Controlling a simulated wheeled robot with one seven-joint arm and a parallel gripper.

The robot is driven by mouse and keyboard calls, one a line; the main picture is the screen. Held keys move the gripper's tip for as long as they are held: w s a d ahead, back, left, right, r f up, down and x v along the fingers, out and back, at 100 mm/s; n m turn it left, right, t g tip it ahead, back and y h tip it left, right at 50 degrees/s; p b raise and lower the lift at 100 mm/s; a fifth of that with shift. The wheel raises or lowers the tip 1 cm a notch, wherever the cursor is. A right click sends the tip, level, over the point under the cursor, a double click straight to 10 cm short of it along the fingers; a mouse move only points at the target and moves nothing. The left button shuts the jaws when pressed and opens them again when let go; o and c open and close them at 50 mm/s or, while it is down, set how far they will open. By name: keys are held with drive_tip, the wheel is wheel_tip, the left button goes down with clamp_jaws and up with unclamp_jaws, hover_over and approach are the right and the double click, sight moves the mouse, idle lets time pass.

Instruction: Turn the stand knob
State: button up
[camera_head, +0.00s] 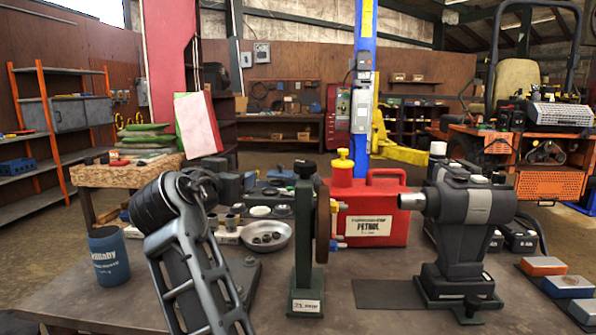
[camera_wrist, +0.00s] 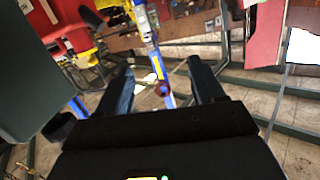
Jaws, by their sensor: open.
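A dark green upright stand (camera_head: 305,235) with a labelled foot rises from the bench, with a black knob (camera_head: 305,169) on its top. A dark round part, perhaps a wheel, is mounted on its right side. Another small black knob (camera_head: 472,304) sits low at the foot of a grey machine (camera_head: 470,215) on the right; I cannot tell which knob the task names. In the wrist view my gripper (camera_wrist: 162,85) is open, with its two dark fingers apart and nothing held between them. A dark green slab (camera_wrist: 25,80) with a black round part (camera_wrist: 59,126) fills the left edge.
A red petrol can (camera_head: 375,212) stands just behind the stand. Coloured blocks (camera_head: 567,285) lie at the right. Bare bench lies in front of the stand.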

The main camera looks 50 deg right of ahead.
sight(297, 165)
drive_tip(key=s+r+m+g+h, duration=0.1)
drive_tip(key=s+m+g, duration=0.1)
drive_tip(key=s+g, duration=0.1)
drive_tip(key=s+r+m+g+h+b, duration=0.1)
drive_tip(key=s+m+g, duration=0.2)
drive_tip(key=s+g, duration=0.1)
drive_tip(key=s+r+m+g+h, duration=0.1)
drive_tip(key=s+m+g+h, duration=0.1)
drive_tip(key=s+g, duration=0.2)
drive_tip(key=shift+d+r+m+g, duration=0.2)
drive_tip(key=shift+r+m+g, duration=0.1)
drive_tip(key=shift+g, duration=0.4)
drive_tip(key=shift+s+d+p, duration=0.25)
drive_tip(key=shift+d, duration=1)
drive_tip(key=shift+s+d+p, duration=0.2)
drive_tip(key=shift+s+d, duration=0.05)
drive_tip(key=shift+d, duration=1)
drive_tip(key=shift+s+d+p, duration=0.25)
drive_tip(key=shift+d, duration=1)
drive_tip(key=shift+c, duration=0.3)
drive_tip(key=c, duration=0.9)
